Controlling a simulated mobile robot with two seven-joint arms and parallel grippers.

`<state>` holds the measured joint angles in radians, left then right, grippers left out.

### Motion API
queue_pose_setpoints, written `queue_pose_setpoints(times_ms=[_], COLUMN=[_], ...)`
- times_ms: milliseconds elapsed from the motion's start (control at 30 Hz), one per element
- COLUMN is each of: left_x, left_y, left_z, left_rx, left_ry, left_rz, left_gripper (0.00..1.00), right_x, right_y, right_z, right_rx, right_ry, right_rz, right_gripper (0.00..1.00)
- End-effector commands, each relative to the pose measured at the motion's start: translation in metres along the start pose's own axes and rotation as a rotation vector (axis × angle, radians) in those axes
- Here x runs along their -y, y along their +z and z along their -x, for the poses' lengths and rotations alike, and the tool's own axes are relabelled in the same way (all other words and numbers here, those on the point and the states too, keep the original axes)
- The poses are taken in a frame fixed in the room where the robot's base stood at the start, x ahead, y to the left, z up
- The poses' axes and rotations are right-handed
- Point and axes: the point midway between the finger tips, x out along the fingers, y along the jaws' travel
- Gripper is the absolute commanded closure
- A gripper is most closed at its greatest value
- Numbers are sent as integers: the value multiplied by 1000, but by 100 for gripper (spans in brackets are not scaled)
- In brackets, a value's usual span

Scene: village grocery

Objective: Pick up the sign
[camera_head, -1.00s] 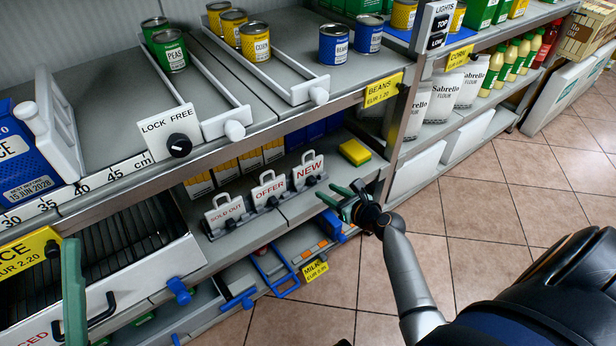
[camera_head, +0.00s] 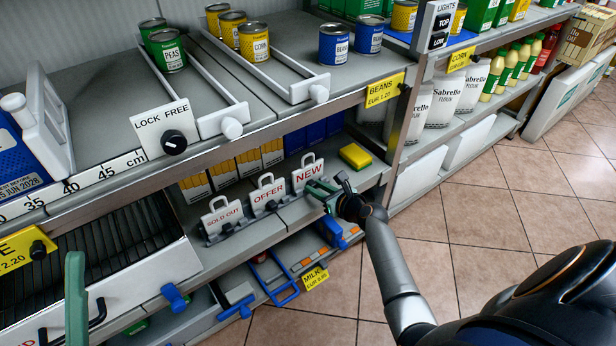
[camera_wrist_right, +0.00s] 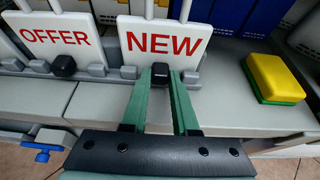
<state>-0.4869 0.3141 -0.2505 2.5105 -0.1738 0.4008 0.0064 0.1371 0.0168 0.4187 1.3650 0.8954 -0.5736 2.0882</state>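Three white signs with red letters stand in a grey rack on the middle shelf: SOLD OUT (camera_head: 222,216), OFFER (camera_head: 268,195) and NEW (camera_head: 307,174). Each has a handle loop on top and a black knob at its foot. My right gripper (camera_head: 312,186) is at the foot of the NEW sign. In the right wrist view, its two green fingers (camera_wrist_right: 162,82) are apart, with the black knob (camera_wrist_right: 160,73) showing between their tips; contact cannot be told. The NEW sign (camera_wrist_right: 163,42) stands upright just beyond. A green finger of my left gripper (camera_head: 75,295) shows at lower left.
A yellow and green sponge (camera_head: 355,156) lies right of the NEW sign. The upper shelf edge overhangs the signs, with a LOCK FREE plate (camera_head: 163,128) and cans above. Blue-handled items (camera_head: 275,285) sit below. The floor at right is clear.

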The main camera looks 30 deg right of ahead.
Motion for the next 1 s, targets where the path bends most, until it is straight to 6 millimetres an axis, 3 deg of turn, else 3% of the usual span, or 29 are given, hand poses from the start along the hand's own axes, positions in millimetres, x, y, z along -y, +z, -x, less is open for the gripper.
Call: queue_pose_setpoints(times_ms=[100,667,1000], left_x=[0,1,12], left_y=[0,-2,-21], left_z=[0,-2,-20], left_rx=[-1,-4,-12], left_ry=[0,-3,-9], left_rz=[0,-1,-18], left_gripper=[0,0,0], right_x=[0,0,0], right_y=[0,2,22], right_z=[0,1,9], right_rx=[0,1,1], right_ry=[0,0,-1], right_rz=[0,0,-1], right_gripper=[100,100,100])
